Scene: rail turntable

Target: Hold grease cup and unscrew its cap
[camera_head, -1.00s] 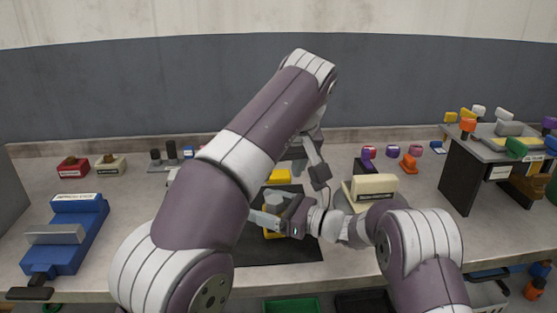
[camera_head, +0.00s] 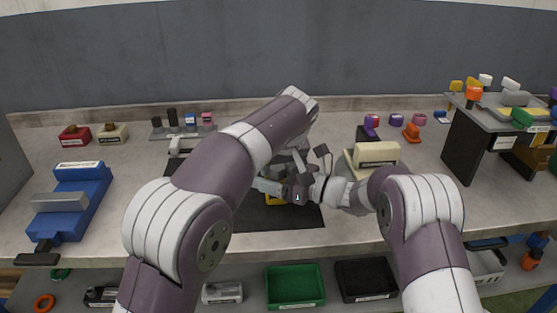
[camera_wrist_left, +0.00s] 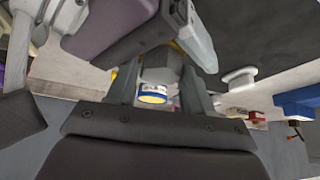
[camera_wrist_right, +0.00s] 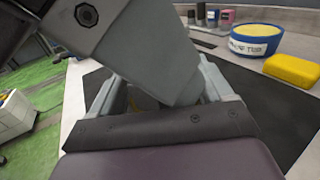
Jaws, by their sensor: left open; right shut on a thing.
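The grease cup is mostly hidden by my grippers and arm. A bit of yellow (camera_head: 270,198), probably its body, shows by my right gripper (camera_head: 274,188) over the dark mat (camera_head: 240,215). My right gripper is shut on the cup; in the right wrist view a yellowish sliver (camera_wrist_right: 138,99) shows between its fingers. In the left wrist view a grey faceted piece, apparently the cap (camera_wrist_left: 160,66), lies between the spread fingers of my left gripper (camera_wrist_left: 160,84). I cannot tell whether they touch it. My left gripper is open, above the right one.
A blue vise (camera_head: 68,205) is at left, a beige box (camera_head: 375,153) at right, a small raised shelf (camera_head: 510,120) farther right. My arms crowd the middle.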

